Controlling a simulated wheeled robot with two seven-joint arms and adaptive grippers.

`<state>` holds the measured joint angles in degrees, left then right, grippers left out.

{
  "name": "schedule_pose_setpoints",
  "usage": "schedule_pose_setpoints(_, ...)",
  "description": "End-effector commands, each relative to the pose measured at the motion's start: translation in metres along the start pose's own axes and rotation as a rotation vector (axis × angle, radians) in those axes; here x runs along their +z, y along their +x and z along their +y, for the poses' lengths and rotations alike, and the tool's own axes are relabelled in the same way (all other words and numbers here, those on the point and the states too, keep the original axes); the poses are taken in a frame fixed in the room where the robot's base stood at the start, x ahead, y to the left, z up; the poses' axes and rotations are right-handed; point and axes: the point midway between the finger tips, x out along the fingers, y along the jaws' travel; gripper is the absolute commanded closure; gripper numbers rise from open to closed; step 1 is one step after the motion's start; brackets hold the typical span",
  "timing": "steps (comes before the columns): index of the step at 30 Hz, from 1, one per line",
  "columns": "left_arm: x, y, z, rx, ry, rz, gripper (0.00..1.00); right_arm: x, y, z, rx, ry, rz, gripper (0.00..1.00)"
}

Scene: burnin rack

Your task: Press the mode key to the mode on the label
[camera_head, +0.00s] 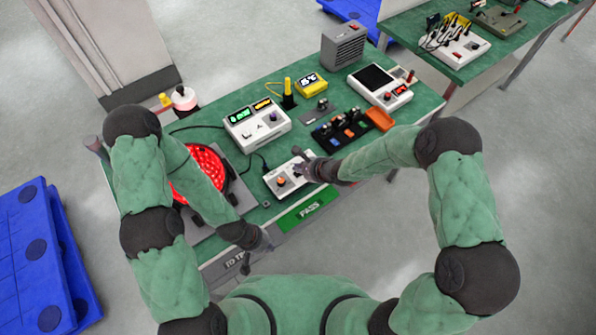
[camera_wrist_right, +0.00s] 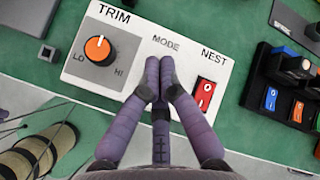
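A white control box (camera_head: 272,181) lies near the table's front edge. In the right wrist view the box (camera_wrist_right: 178,38) shows an orange TRIM knob (camera_wrist_right: 98,48), the word MODE and a red NEST rocker switch (camera_wrist_right: 203,93). My right gripper (camera_wrist_right: 160,78) is shut, its fingertips together over the panel just below the word MODE. The mode key is hidden behind the fingers, and I cannot tell whether they touch it. My right gripper (camera_head: 301,161) also covers part of the box in the head view. My left gripper (camera_head: 262,245) hangs at the table's front edge, its fingers unclear. No mode label is readable.
A white instrument with lit displays (camera_head: 257,128) stands behind the box. A red-lit round fixture (camera_head: 203,178) is at left. A black rack of modules (camera_head: 341,133) and an orange tray (camera_head: 379,119) lie at right. A green PASS plate (camera_head: 308,210) is in front.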

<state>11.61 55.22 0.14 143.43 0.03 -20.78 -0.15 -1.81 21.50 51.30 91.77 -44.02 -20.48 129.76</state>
Motion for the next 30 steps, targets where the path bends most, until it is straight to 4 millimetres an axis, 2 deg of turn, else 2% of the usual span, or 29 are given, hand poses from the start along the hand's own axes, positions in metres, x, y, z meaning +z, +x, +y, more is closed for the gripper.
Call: schedule_pose_setpoints(30,0.0000,-0.0003,0.0001,0.000,0.000,0.000,1.00,-0.0056,0.0077,0.0057,0.000,0.000,0.000,1.00)
